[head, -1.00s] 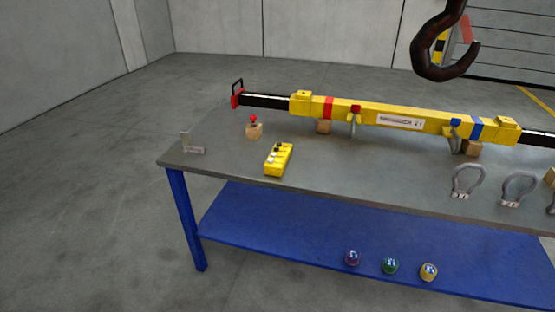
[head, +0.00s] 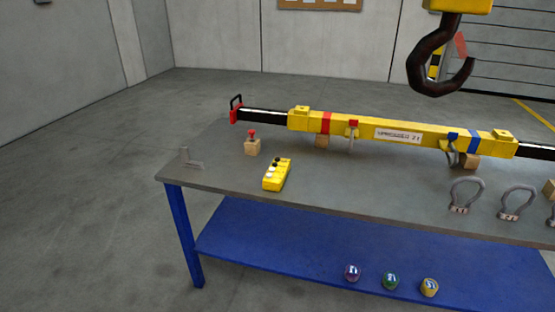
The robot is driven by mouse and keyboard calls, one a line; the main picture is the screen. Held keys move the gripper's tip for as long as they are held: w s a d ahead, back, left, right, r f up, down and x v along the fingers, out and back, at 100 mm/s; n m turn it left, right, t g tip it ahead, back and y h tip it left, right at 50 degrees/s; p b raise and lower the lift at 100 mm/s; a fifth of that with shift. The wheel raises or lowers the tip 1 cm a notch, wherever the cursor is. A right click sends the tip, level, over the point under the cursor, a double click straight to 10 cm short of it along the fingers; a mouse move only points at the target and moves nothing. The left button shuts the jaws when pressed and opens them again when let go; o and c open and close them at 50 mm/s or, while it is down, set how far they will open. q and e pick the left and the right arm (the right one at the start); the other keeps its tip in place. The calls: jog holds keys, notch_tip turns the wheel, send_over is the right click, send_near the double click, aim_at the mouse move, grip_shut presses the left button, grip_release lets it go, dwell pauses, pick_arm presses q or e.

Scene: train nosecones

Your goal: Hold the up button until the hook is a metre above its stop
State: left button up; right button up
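The dark crane hook (head: 440,62) hangs at the upper right in the head view, above the back of the table, with the lower part of its yellow block (head: 462,5) at the top edge. A yellow pendant control (head: 276,175) lies on the left part of the table. It has dark and white buttons on its upper face; which one is the up button I cannot tell. Neither of my grippers shows in the head view, and nothing visible touches the pendant. The hook's stop cannot be made out.
A yellow spreader beam (head: 360,129) rests on wooden blocks along the table (head: 340,190). Shackles (head: 466,195) stand at the right. A red-topped wooden block (head: 252,146) and a grey angle bracket (head: 190,160) sit at the left. Small coloured pots (head: 390,281) stand on the blue lower shelf.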

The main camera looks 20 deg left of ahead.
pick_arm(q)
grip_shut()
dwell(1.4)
